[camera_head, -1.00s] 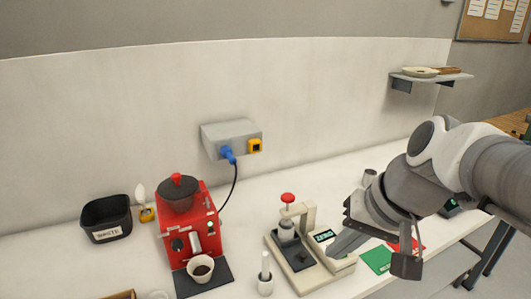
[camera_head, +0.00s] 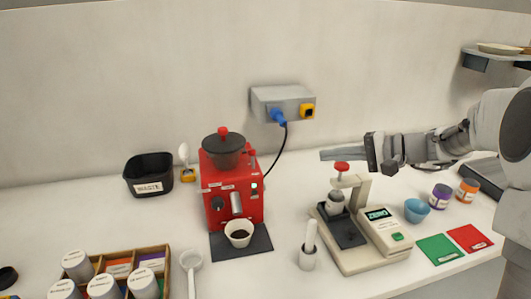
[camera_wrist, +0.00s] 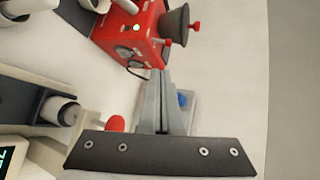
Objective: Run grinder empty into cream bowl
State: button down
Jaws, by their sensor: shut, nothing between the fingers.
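The red grinder (camera_head: 231,190) stands at the back of the counter, with a dark lidded hopper (camera_head: 226,150) on top and knobs and switches on its front. A cream bowl (camera_head: 239,233) with dark contents sits under its spout on a black mat (camera_head: 262,240). The grinder also shows in the wrist view (camera_wrist: 130,40), tilted, with a small lit spot on its side. My gripper (camera_head: 325,154) is shut and empty, held above and behind the press and scale, right of the grinder.
A wall socket box (camera_head: 284,104) holds a blue plug (camera_head: 278,116). The press with scale (camera_head: 350,238) stands below my gripper. A waste bin (camera_head: 149,174) is left of the grinder. A compartment box of jars (camera_head: 167,265), a white scoop (camera_head: 191,262) and a brush pot (camera_head: 308,258) are in front.

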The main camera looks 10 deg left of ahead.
aim_at(253, 160)
jog(key=w+f+m+t+y+b, duration=0.1)
jog(key=w+f, duration=0.2)
jog(key=w, duration=0.2)
jog(key=shift+w+d+y, duration=0.2)
jog(key=shift+w+y, duration=0.1)
jog(key=shift+y, duration=0.1)
jog(key=s+a+p+x, duration=0.1)
jog(key=s+x, duration=0.2)
jog(key=x, duration=1.5)
jog(key=shift+a+r, duration=0.3)
jog(key=shift+a, duration=0.1)
jog(key=shift+f+b, duration=0.2)
jog(key=shift+b, duration=0.45)
jog(key=shift+r+t+b, duration=0.15)
jog(key=shift+t+b, duration=0.15)
jog(key=shift+b, duration=0.1)
